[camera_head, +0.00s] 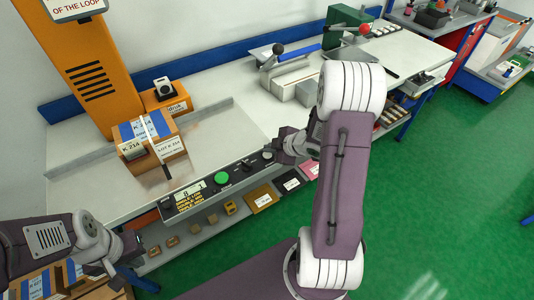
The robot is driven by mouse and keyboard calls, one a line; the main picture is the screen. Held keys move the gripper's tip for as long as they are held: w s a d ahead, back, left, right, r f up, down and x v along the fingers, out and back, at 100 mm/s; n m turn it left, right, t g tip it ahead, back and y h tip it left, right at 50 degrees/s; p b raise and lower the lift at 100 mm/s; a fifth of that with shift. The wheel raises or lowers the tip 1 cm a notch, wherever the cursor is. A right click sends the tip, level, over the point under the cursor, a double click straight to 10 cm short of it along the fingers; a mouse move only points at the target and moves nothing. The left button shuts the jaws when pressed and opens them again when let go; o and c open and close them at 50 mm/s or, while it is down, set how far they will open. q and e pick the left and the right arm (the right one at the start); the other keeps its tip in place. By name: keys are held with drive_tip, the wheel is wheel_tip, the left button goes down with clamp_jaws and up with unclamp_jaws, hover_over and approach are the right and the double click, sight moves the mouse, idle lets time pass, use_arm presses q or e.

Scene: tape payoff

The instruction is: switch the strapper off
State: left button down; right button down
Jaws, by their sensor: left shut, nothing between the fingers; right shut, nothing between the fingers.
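The strapper stands on the left, with an orange column (82,70), a pale worktop (215,135) and a grey control panel (235,178) along its front edge. The panel has a lit display (190,196), a green button (222,179) and small dark knobs (247,166). I cannot read which position the knobs are in. My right gripper (274,150) is shut and empty at the panel's right end, close to the rightmost knob; contact cannot be told. My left gripper (138,272) is shut and empty, low at the left, in front of and below the panel.
A strapped carton (150,152) sits on the worktop beside the column, before an orange housing (165,102) with a black-and-white fitting. A shelf (210,218) under the panel holds small items. A lever tool (285,65) stands at the back. Green floor (455,190) is open at right.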

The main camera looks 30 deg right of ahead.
sight(270, 156)
drive_tip(key=shift+f, duration=0.1)
drive_tip(key=shift+f+b, duration=0.3)
drive_tip(key=shift+f, duration=0.3)
idle(0.4)
drive_tip(key=shift+r+p, duration=0.55)
drive_tip(key=shift+r, duration=0.2)
wheel_tip(270, 156, up, 6)
drive_tip(key=p, duration=0.6)
